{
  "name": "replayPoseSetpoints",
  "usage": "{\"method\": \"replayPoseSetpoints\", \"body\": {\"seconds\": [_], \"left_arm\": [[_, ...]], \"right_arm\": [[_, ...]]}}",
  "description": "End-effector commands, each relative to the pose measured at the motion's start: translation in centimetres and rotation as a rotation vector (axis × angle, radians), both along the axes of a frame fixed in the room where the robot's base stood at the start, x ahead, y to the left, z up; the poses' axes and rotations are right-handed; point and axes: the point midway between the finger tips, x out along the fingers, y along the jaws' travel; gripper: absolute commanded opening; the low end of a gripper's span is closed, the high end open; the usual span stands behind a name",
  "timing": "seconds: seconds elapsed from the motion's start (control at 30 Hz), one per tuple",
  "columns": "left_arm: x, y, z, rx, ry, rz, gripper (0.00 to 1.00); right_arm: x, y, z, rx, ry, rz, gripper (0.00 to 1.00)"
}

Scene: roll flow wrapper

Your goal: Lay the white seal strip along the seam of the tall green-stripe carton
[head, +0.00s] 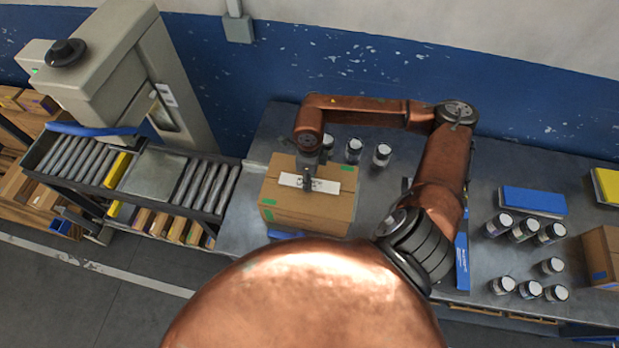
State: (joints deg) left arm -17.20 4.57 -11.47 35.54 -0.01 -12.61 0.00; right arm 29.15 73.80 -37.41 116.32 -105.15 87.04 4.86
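The carton (305,215) is brown cardboard with green marks at its corners and stands on the grey table left of centre. The white seal strip (327,186) extends left to right across the middle of its top face. I cannot tell whether it touches the cardboard or is just above it. My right gripper (308,184) points down at the middle of the strip. Its fingers are too small and dark to show whether they are shut on it. The carton's seam is not clearly visible beneath the strip. My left gripper is not in view.
Several jars (382,155) stand behind the carton, and more (523,229) stand at the right. A blue box (533,201) and another carton (603,255) are further right. A roller conveyor (206,186) and grey machine (125,75) adjoin the table's left side.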

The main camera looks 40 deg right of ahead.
Motion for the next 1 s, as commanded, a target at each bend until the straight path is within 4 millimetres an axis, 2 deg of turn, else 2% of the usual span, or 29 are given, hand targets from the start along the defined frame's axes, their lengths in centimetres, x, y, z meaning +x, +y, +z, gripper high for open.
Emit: {"method": "replayPoseSetpoints", "body": {"seconds": [1.0], "left_arm": [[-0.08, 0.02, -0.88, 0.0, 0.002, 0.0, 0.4]], "right_arm": [[0.02, -0.01, -0.5, 0.0, 0.0, 0.0, 0.21]]}}
